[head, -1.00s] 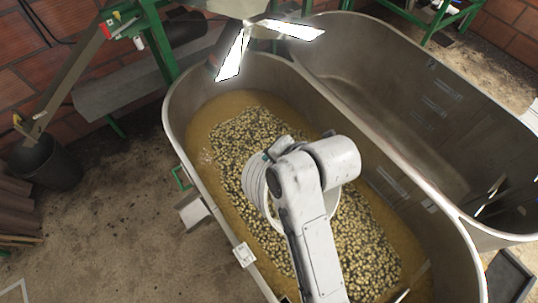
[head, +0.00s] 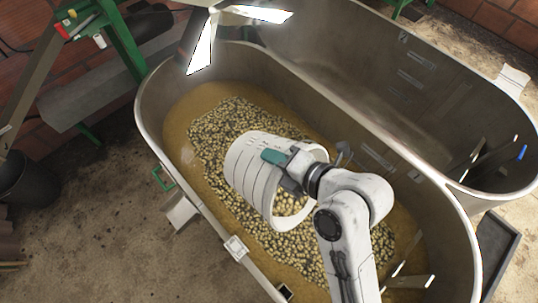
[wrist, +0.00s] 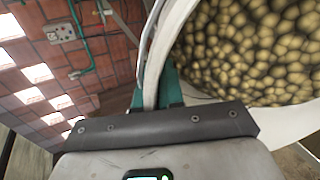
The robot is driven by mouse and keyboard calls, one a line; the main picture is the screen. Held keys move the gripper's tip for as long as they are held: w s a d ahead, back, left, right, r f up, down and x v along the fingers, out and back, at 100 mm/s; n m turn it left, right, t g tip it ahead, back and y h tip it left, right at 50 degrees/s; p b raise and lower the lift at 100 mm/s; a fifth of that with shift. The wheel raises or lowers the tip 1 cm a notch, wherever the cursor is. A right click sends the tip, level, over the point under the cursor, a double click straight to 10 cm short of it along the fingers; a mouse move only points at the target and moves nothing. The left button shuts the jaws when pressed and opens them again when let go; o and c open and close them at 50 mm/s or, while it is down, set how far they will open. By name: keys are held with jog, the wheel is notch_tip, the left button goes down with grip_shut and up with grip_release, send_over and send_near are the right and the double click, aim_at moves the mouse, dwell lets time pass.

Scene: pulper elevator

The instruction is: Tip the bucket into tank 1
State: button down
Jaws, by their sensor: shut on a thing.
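The white ribbed bucket (head: 252,172) is tilted on its side over the near metal tank (head: 446,225), its mouth toward the lower right. I see no readable number on this tank. Yellowish cherries or beans float in its brown liquid. My gripper (head: 275,157) is shut on the bucket's rim, its teal fingers across the wall. In the wrist view my gripper (wrist: 166,88) pinches the white rim, and beans (wrist: 250,50) fill the view beyond it, apparently within the bucket's mouth. Whether any are falling out cannot be told.
A second, seemingly empty metal tank (head: 340,65) adjoins the near one along a shared rim. A bright-bladed metal fixture (head: 203,40) hangs over the far end. A green frame (head: 122,45) and dark bin (head: 28,180) stand left. Floor at lower left is clear.

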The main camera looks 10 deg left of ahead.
jog(key=shift+s+d+f+t+y+b, duration=0.1)
jog(key=shift+s+d+t+y+b, duration=0.2)
jog(key=shift+b, duration=0.45)
jog(key=shift+s+d+t+y+b, duration=0.1)
jog(key=shift+d+y+b, duration=0.25)
jog(key=shift+b, duration=0.35)
jog(key=s+d+f+t+y+b, duration=0.1)
jog(key=s+d+y+b, duration=0.3)
jog(key=b, duration=0.6)
jog(key=s+d+f+t+y+b, duration=0.2)
jog(key=s+d+t+y+b, duration=0.1)
jog(key=d+b, duration=0.6)
jog(key=shift+s+d+y+b, duration=0.15)
jog(key=shift+s+y+b, duration=0.25)
jog(key=shift+b, duration=0.45)
jog(key=shift+d+t, duration=0.15)
jog(key=shift+t, duration=0.15)
dwell(1.1)
